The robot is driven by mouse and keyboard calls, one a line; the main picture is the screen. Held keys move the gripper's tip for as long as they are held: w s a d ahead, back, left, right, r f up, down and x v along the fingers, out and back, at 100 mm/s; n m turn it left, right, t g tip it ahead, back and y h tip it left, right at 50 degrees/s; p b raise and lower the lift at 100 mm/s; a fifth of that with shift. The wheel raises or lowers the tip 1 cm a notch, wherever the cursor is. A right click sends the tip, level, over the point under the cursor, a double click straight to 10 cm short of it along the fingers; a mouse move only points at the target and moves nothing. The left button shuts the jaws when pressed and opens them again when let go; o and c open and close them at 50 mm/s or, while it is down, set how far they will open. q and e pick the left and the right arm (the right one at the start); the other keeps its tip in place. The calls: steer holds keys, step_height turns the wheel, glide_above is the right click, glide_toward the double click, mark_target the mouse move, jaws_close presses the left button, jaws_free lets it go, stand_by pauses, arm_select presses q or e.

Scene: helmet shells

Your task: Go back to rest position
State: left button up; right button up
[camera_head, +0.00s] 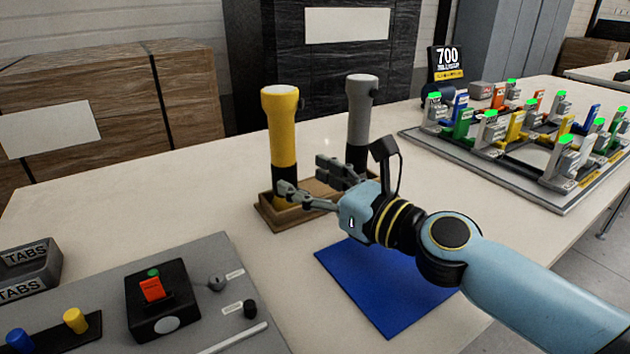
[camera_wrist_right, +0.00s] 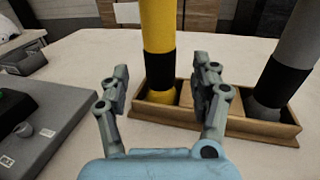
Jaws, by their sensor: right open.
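My right gripper (camera_head: 308,183) is open, with its arm coming in from the right in the head view. It is over the near side of a wooden tray (camera_head: 285,219), close to a yellow cylinder tool (camera_head: 282,130) with a black band. In the right wrist view the open fingers (camera_wrist_right: 160,90) stand in front of the yellow cylinder (camera_wrist_right: 159,32), with nothing seen held between them. A grey cylinder tool (camera_head: 360,105) stands upright behind, in the same tray. My left gripper is not in view.
A blue mat (camera_head: 385,290) lies under my right arm. A grey panel (camera_head: 205,260) with a black button box (camera_head: 160,300) is at the lower left, beside grey TABS bins (camera_head: 30,268). A board with several coloured fixtures (camera_head: 480,160) is at the right. The table's left middle is clear.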

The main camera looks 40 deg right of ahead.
steer(key=shift+v, duration=0.85)
steer(key=shift+r, duration=0.15)
